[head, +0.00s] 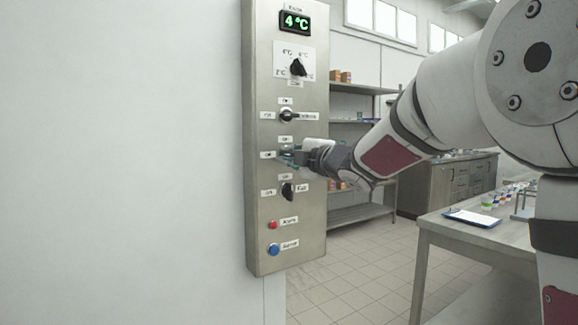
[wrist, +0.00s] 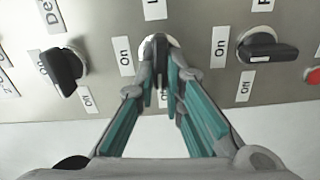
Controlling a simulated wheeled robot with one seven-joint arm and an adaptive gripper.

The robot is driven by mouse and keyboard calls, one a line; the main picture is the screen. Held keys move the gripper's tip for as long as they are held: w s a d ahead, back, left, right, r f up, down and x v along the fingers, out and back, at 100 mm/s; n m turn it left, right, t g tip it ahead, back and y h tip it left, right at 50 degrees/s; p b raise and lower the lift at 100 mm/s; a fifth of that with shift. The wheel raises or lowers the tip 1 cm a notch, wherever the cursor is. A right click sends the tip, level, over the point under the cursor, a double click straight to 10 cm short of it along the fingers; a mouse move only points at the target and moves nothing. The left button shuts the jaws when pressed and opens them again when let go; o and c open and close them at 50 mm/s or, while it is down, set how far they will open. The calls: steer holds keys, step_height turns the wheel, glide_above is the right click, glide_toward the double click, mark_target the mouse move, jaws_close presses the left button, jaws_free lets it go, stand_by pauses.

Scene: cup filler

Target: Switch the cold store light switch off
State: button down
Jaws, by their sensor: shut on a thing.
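The steel control panel (head: 262,235) hangs on the white wall in the head view. My gripper (head: 287,157) is at the panel's third knob from the top. In the wrist view my gripper (wrist: 162,82) has its teal fingers shut on both sides of the light switch (wrist: 160,42), a black knob on a pale round base. The switch handle runs up-down in that view, roughly in line with the partly covered Off label (wrist: 164,96) below it. The On label (wrist: 125,56) is left of it. The fingers hide much of the handle, and the head view hides the switch behind them.
The defrost knob (wrist: 65,70) and fan knob (wrist: 262,52) flank the switch closely. Red (head: 272,225) and blue (head: 274,249) buttons sit lower on the panel. A table with a clipboard (head: 472,217) stands right. Shelves (head: 355,217) are behind.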

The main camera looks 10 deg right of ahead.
steer(key=shift+f+n+b, duration=0.1)
steer(key=shift+n+b, duration=0.35)
steer(key=shift+n, duration=0.05)
steer(key=c, duration=1.7)
jaws_free()
steer(key=v, duration=1.2)
